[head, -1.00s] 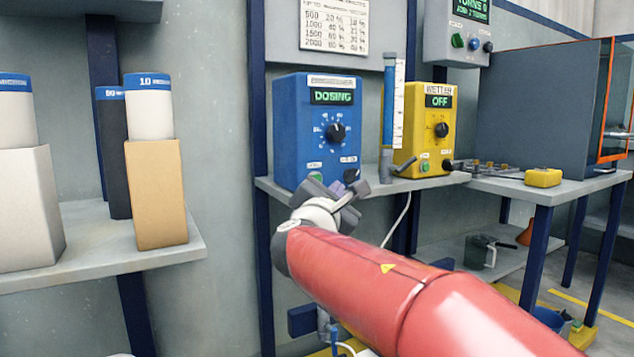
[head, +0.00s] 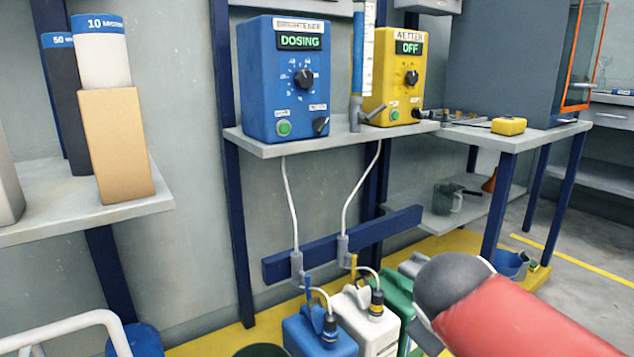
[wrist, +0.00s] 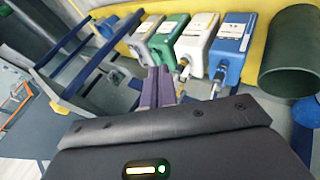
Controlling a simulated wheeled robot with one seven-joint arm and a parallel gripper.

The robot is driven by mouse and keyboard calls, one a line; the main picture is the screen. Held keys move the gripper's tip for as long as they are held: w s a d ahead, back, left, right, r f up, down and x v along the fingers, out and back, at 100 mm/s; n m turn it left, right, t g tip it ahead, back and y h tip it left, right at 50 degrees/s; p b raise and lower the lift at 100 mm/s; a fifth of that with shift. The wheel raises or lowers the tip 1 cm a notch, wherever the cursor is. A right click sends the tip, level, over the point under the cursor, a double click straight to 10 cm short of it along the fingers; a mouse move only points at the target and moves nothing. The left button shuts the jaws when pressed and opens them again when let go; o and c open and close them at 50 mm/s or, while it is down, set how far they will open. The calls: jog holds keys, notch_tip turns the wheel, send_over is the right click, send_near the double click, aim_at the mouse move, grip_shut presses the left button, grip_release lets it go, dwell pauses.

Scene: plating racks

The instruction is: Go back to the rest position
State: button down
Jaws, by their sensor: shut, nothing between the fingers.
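My gripper shows in the wrist view (wrist: 162,85) with its two dark fingers together and nothing between them. It points toward the floor area with the jugs and touches none that I can see. In the head view my red arm comes in at the lower right, and the gripper end is mostly hidden behind its grey joint and the frame edge. The blue brightener box (head: 288,85) on the shelf reads DOSING. The yellow wetter box (head: 395,80) beside it reads OFF. My gripper is well below and apart from both.
Blue (head: 318,335), white (head: 362,320) and green (head: 397,297) jugs stand on the yellow floor strip under the shelf (head: 290,147), with hoses rising from them. A dark green bin (wrist: 287,55) stands beside the blue jug. A left shelf (head: 130,212) holds cylinders and blocks.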

jog(key=s+a+f+m+g+y, duration=0.2)
jog(key=s+a+f+m+y, duration=0.15)
jog(key=s+f+m, duration=0.5)
notch_tip(320, 180, up, 14)
jog(key=s+n+p, duration=0.1)
jog(key=n+p, duration=0.1)
jog(key=p, duration=1.1)
jog(key=shift+s+r+p, duration=0.15)
jog(key=shift+r+p, duration=0.1)
jog(key=shift+p, duration=0.05)
dwell(4.9)
